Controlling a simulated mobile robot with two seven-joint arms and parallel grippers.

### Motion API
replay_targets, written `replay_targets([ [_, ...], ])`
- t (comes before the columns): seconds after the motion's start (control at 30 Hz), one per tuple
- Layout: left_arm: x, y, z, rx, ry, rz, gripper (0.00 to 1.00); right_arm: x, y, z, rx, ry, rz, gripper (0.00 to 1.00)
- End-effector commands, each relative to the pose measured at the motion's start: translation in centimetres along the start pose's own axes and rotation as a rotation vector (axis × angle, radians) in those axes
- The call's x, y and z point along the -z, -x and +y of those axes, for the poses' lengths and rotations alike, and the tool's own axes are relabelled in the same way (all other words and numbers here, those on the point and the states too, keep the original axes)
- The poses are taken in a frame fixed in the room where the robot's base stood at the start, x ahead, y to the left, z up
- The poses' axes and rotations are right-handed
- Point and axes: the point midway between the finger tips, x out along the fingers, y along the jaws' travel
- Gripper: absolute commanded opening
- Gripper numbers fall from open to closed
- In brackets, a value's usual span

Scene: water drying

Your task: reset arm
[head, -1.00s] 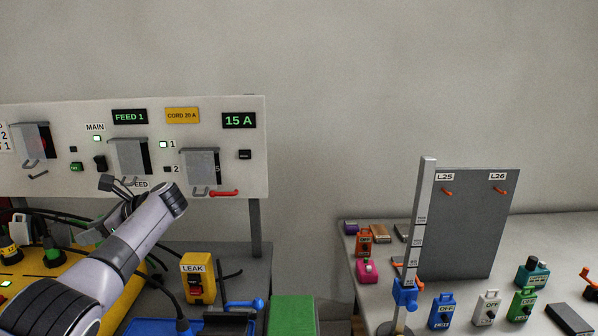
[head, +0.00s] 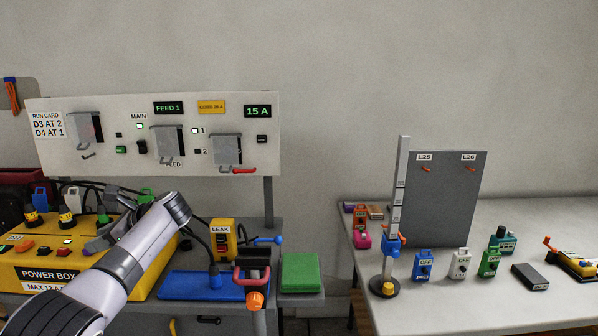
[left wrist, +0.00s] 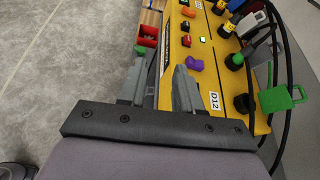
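My left arm comes in from the lower left of the head view. My left gripper (head: 104,233) is over the yellow power box (head: 85,271), partly hidden by its own wrist. In the left wrist view its two grey fingers stand apart with nothing between them, so the gripper (left wrist: 158,80) is open and empty. The power box (left wrist: 203,60) with its coloured switches and D12 label lies beyond and to the right of the fingers. Whether a finger touches it cannot be told. My right gripper is not in view.
A switch panel (head: 100,158) stands behind the left bench. A blue tray (head: 190,287), a yellow LEAK box (head: 222,240) and a green block (head: 300,272) lie right of the arm. Black cables run behind the power box. A gap separates the right table (head: 450,290).

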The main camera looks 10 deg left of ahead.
Motion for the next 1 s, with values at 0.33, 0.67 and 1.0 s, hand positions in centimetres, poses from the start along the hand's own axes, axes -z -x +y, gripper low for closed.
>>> replay_targets([
  [0.33, 16.3, -1.1, 2.0, 0.232, 0.156, 0.265, 0.34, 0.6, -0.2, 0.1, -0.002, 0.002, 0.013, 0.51],
  [0.67, 30.8, 0.7, 9.6, 0.328, 0.43, 0.684, 0.34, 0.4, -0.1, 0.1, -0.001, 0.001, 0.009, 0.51],
  [1.0, 38.4, 4.8, 20.8, 0.214, 0.792, 1.133, 0.34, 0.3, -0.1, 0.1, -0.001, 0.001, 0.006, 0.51],
])
